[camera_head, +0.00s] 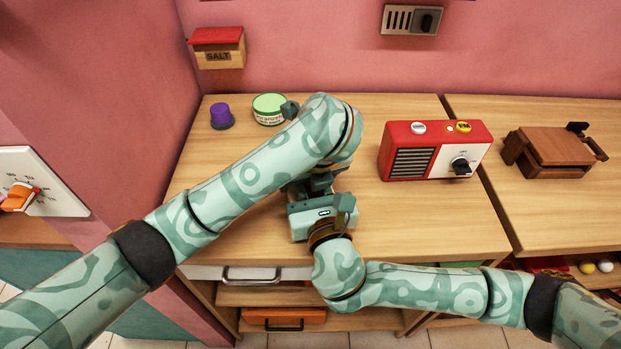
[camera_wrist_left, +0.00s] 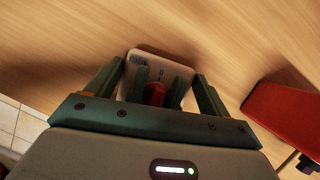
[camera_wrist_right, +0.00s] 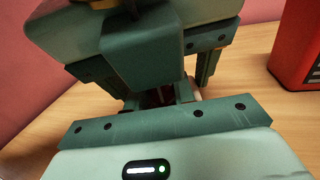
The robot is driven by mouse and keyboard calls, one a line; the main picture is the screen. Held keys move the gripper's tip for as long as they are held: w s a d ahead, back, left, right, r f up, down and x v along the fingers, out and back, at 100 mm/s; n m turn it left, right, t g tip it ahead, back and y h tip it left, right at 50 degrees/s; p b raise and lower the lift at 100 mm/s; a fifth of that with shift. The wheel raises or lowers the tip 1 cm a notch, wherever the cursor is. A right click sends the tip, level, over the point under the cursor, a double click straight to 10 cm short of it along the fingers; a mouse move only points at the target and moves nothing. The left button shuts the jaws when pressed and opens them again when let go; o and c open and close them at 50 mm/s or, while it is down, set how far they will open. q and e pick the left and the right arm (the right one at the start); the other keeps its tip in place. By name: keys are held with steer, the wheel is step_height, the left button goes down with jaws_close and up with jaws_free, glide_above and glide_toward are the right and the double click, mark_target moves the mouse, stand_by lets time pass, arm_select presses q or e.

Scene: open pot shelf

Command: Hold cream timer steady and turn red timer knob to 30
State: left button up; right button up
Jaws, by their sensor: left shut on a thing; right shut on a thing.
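The cream timer (camera_wrist_left: 172,66) is on the wooden counter, with its face towards the left wrist camera. Its red knob (camera_wrist_left: 155,94) shows in the middle of the face; the dial marks are too small to read. My left gripper (camera_wrist_left: 158,70) is shut on the timer body, one finger at each side. My right gripper (camera_wrist_right: 158,94) is shut on the red knob, and its fingers also show on both sides of the knob in the left wrist view. In the head view the grippers are close together and hide the timer.
A red radio (camera_head: 405,163) stands to the right on the counter (camera_head: 430,225). A purple-capped jar (camera_head: 221,116) and a green-lidded tin (camera_head: 268,108) stand at the back left. A wooden rack (camera_head: 555,150) is at far right. A white panel with an orange knob (camera_head: 19,197) is at far left.

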arm_select(q)
steer(key=shift+f, duration=0.1)
arm_select(e)
steer(key=o, duration=0.7)
steer(key=shift+s, duration=0.15)
